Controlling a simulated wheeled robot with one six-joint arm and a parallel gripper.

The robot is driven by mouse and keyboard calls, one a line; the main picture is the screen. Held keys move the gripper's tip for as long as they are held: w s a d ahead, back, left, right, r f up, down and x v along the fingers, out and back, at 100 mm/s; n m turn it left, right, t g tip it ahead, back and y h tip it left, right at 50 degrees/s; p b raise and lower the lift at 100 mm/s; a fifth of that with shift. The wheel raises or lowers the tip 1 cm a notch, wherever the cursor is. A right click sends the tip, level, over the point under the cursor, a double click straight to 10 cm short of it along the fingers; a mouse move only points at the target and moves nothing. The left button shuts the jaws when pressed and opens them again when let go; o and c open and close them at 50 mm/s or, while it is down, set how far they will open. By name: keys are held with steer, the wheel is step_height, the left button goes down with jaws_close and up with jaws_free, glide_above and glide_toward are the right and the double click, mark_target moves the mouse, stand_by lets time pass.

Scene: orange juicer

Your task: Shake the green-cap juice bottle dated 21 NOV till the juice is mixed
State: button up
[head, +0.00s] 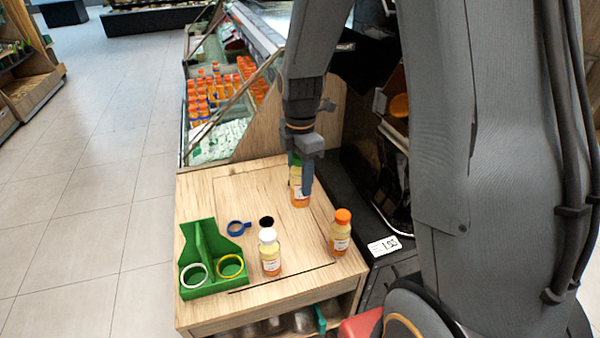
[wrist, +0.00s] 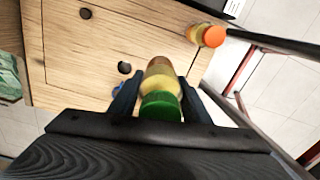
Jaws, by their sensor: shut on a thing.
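My gripper (head: 304,172) is shut on the green-cap juice bottle (head: 299,190). The bottle is upright or nearly so, at the back right of the wooden counter, with orange juice low down and a paler layer above. In the wrist view the green-cap bottle (wrist: 160,92) sits between the two fingers of my gripper (wrist: 158,95), cap toward the camera. The date on its label is too small to read. I cannot tell for certain whether its base clears the wood.
A white-cap bottle (head: 270,254) and an orange-cap bottle (head: 340,233) stand on the counter (head: 240,195). A green holder (head: 212,262) with rings is at left. A blue ring (head: 238,228) lies near a dark hole (head: 266,222). A chilled display (head: 225,95) stands behind.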

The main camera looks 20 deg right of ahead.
steer(key=shift+f, duration=0.4)
step_height(320, 180, up, 4)
steer(key=p, duration=0.3)
steer(key=shift+f, duration=0.2)
steer(key=shift+f+b, duration=0.65)
steer(key=shift+f, duration=1.2)
step_height(320, 180, up, 4)
steer(key=p, duration=0.3)
steer(key=shift+f, duration=0.15)
steer(key=shift+f+b, duration=0.65)
steer(key=shift+f, duration=1.2)
step_height(320, 180, up, 4)
steer(key=p, duration=0.3)
steer(key=shift+f, duration=0.1)
steer(key=shift+f+b, duration=0.75)
steer(key=shift+f, duration=1.1)
